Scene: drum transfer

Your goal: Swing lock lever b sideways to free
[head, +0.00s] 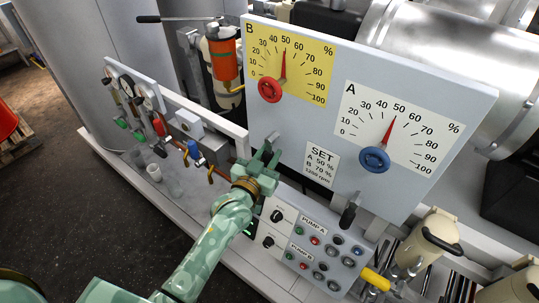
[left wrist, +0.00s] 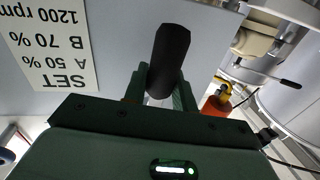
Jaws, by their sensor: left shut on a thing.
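Lock lever b has a dark handle (left wrist: 168,55), which rises between my left gripper's fingers in the left wrist view. In the head view it is mostly hidden by my left gripper (head: 264,156), which is at the lower edge of the grey board, below the yellow B dial (head: 299,66). My left gripper (left wrist: 160,92) is shut on this handle. The B dial has a red knob (head: 270,89), and its pointer stands near 50. My right gripper is not in view.
A second dark lever (head: 349,215) hangs below the white A dial (head: 412,112). The SET sign (head: 322,165) is right of my left gripper. A pump button panel (head: 310,243) lies below. Valves and pipes (head: 193,150) stand on the left.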

